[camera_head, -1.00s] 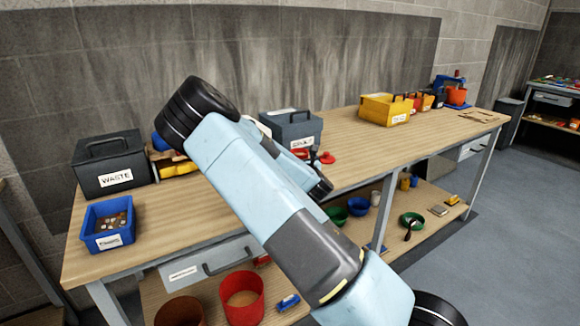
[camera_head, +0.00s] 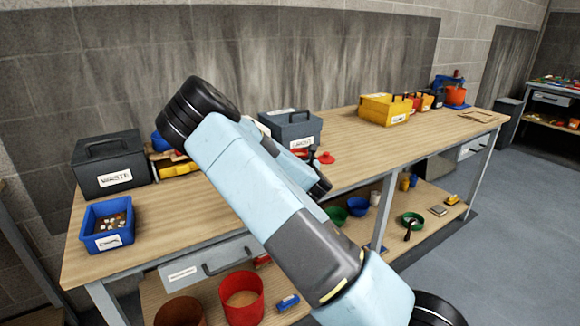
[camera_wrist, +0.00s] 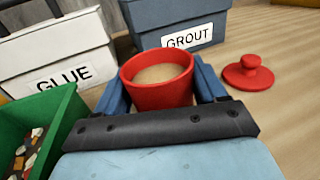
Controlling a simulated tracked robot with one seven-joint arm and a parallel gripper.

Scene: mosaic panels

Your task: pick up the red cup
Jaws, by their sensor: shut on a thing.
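The red cup (camera_wrist: 157,94) is in the middle of the wrist view, upright and filled with something tan. The blue fingers of my gripper (camera_wrist: 163,82) are closed on it from both sides. My forearm hides most of the cup and gripper in the head view. I cannot tell whether the cup's base touches the bench. A red lid with a knob (camera_wrist: 248,74) lies on the wood to the right of the cup.
The blue-grey GROUT box (camera_wrist: 180,20) stands right behind the cup, and the white GLUE box (camera_wrist: 55,55) is to the left. A green bin (camera_wrist: 45,125) of mosaic pieces is near left. The bench top (camera_head: 350,140) is clear toward the yellow box (camera_head: 385,108).

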